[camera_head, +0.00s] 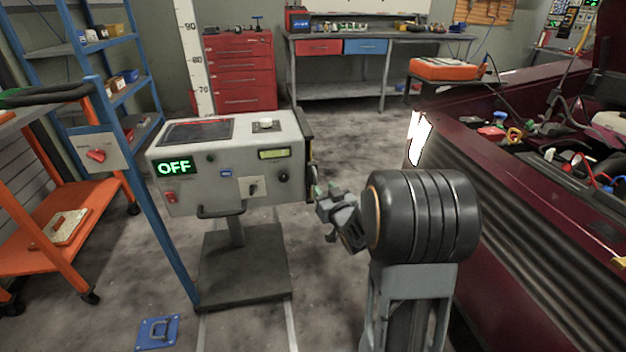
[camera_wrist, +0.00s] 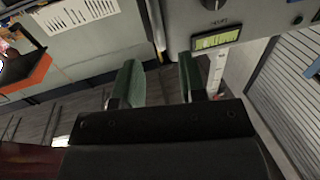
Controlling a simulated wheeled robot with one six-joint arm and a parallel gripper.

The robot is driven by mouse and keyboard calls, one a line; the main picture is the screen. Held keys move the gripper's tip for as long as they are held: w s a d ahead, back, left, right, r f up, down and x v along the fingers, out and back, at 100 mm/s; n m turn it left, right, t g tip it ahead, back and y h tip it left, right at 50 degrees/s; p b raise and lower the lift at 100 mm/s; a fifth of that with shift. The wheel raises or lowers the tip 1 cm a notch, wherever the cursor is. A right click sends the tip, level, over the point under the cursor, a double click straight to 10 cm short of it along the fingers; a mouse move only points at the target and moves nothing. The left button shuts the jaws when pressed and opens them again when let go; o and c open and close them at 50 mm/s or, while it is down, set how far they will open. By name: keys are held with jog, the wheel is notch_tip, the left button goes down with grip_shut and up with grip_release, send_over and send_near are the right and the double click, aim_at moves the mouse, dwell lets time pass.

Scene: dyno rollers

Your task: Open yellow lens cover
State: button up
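No yellow lens cover can be clearly made out. The grey tester box (camera_head: 225,160) stands on a post left of my arm, with a green OFF display. Its right side is a dark, narrow panel (camera_head: 308,140) seen almost edge-on in the head view. In the wrist view, a thin yellowish-brown edge (camera_wrist: 157,28) runs along the box's side; I cannot tell if it is the cover. My gripper (camera_head: 327,190) is just right of the box's lower right corner. In the wrist view, its green-padded fingers (camera_wrist: 161,75) are apart with nothing between them.
The dark red car (camera_head: 530,200) with its open engine bay fills the right side, its lit headlight (camera_head: 419,138) facing the tester. A blue shelf (camera_head: 110,70) and an orange cart (camera_head: 70,195) stand at the left.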

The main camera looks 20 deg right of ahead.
aim_at(316, 180)
jog(key=w+b, duration=0.1)
jog(key=w, duration=0.7)
jog(key=shift+w, duration=0.25)
jog(key=shift+c, duration=0.3)
jog(key=shift+d, duration=0.1)
jog(key=c, duration=0.5)
grip_shut()
